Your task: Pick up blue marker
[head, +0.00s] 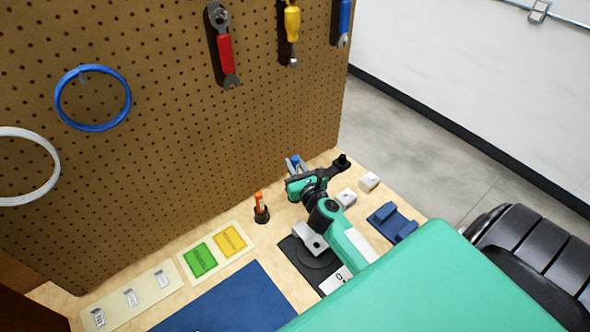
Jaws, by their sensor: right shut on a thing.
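The blue marker (295,160) shows as a small blue tip between the fingers of my right gripper (293,167), near the foot of the pegboard. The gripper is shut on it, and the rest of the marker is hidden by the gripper. I cannot tell whether the marker's lower end is clear of the table. My left gripper is not in view.
An orange marker (259,200) stands in a dark holder left of my gripper. White blocks (369,181) and a blue bracket (392,222) lie to the right. Green (200,260) and yellow (230,241) cards and a blue mat (235,302) lie at left. The pegboard (180,150) rises behind.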

